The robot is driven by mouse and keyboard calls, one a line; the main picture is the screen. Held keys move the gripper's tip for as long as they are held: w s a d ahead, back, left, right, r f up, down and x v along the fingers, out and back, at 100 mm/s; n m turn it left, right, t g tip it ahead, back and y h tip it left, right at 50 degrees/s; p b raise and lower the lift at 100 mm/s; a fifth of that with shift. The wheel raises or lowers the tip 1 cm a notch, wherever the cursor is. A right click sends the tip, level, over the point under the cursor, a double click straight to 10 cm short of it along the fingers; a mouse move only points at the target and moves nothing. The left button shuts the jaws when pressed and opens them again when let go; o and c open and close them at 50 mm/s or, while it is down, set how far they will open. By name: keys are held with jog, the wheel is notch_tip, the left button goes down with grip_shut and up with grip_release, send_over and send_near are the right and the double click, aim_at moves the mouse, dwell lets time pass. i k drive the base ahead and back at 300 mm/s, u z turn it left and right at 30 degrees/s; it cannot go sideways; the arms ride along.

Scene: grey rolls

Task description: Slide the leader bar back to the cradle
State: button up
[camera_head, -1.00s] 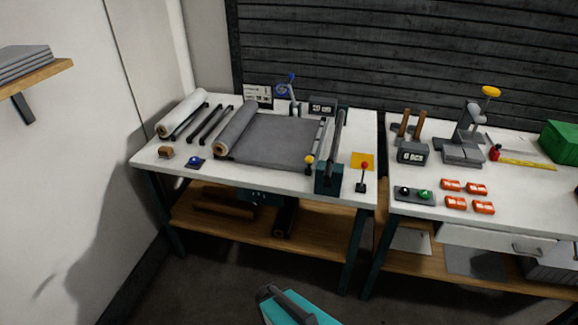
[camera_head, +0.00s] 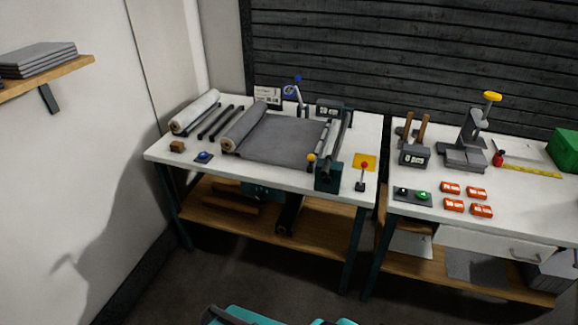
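The left table (camera_head: 300,185) carries a grey roll (camera_head: 245,127) in a cradle, with its grey sheet (camera_head: 285,142) pulled out flat to the right. A pale bar (camera_head: 325,137) with a yellow knob (camera_head: 311,157) at its front end lies across the sheet's right end; it looks like the leader bar. It sits right beside a dark green upright unit (camera_head: 329,176) with a long bar on top. Whether the bar touches this unit is too small to tell. My gripper's fingers are not in view; only teal parts of my own body show at the bottom edge.
A white roll (camera_head: 194,111) and dark rods lie left of the grey roll. A red-knobbed lever (camera_head: 363,177) stands at the table's front right. The right table (camera_head: 480,190) holds orange blocks, a press (camera_head: 472,140) and a green box (camera_head: 567,150). Dark floor in front is clear.

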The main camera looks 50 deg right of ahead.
aim_at(312, 158)
jog(key=u, duration=0.4)
jog(key=k, duration=1.55)
jog(key=z, duration=0.75)
jog(key=i, duration=1.05)
jog(key=u, duration=0.1)
